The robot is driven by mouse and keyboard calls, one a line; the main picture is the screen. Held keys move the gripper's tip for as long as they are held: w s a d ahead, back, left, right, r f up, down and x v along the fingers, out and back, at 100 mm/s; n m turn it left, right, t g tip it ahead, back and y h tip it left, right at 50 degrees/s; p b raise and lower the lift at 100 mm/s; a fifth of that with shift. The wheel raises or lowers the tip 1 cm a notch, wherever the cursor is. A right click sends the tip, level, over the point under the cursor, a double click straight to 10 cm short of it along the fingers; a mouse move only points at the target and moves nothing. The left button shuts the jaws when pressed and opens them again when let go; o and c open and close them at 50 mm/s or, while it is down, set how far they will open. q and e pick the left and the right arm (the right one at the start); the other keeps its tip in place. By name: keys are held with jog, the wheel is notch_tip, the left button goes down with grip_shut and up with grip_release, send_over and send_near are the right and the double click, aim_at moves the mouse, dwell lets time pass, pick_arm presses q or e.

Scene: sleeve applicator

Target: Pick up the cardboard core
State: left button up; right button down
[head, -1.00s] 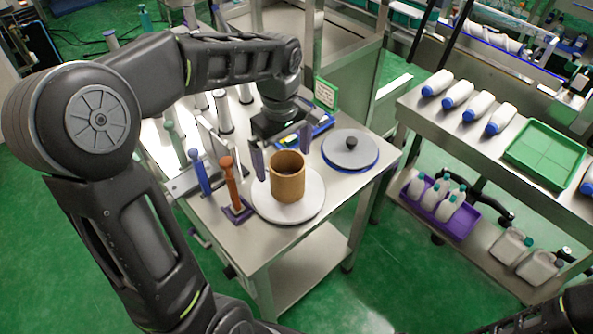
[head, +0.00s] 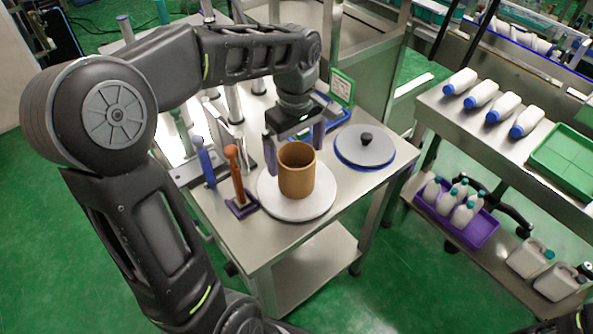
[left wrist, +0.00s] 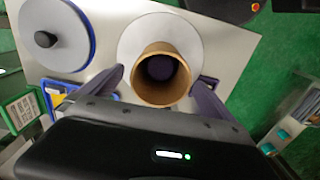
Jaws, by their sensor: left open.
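The cardboard core (head: 297,172) is a brown, open-topped tube. It stands upright on a round white disc (head: 268,207) on the steel table. My left gripper (head: 296,150) is open, with its two purple fingers just behind the core, one toward each side. In the left wrist view the core (left wrist: 150,88) lies between the two fingertips (left wrist: 160,85), and I look down into its dark opening. I cannot tell whether the fingers touch it. My right gripper is not in view.
A grey disc with a black knob on a blue base (head: 364,146) is right of the core. An orange tool (head: 236,176) and a blue tool (head: 205,163) stand close on the left. A side bench (head: 500,150) holds white bottles (head: 497,108) and a green tray (head: 562,160).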

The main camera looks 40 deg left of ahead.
pick_arm(q)
jog(key=shift+f, duration=1.3)
jog(key=shift+d+f+p, duration=0.15)
jog(key=shift+f+p, duration=0.2)
jog(key=shift+f, duration=2.25)
jog(key=shift+c, duration=0.6)
jog(key=c, duration=1.4)
